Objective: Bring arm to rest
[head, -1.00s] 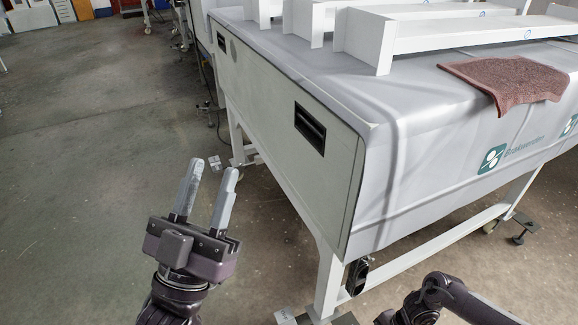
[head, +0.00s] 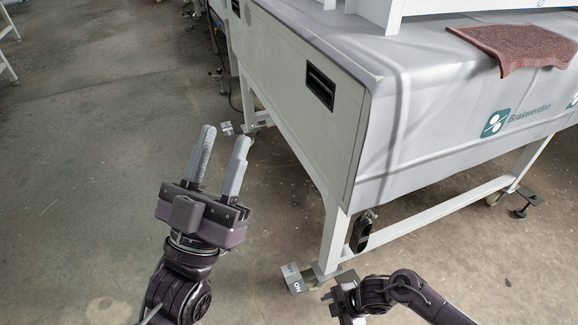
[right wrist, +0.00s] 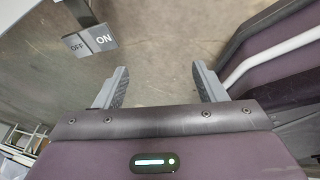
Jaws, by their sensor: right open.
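My left gripper (head: 219,163) is raised over the floor to the left of the table, with its two grey fingers apart and nothing between them. My right gripper is low at the bottom of the head view, beside the table's front leg, where its fingers are hard to make out. In the right wrist view my right gripper (right wrist: 158,88) has its two fingers wide apart, with only bare floor between them.
A white table (head: 340,185) with a grey cover stands on the right. A brown cloth (head: 515,45) hangs over its edge. An ON/OFF block (head: 293,279) is by the table foot and also shows in the right wrist view (right wrist: 91,41).

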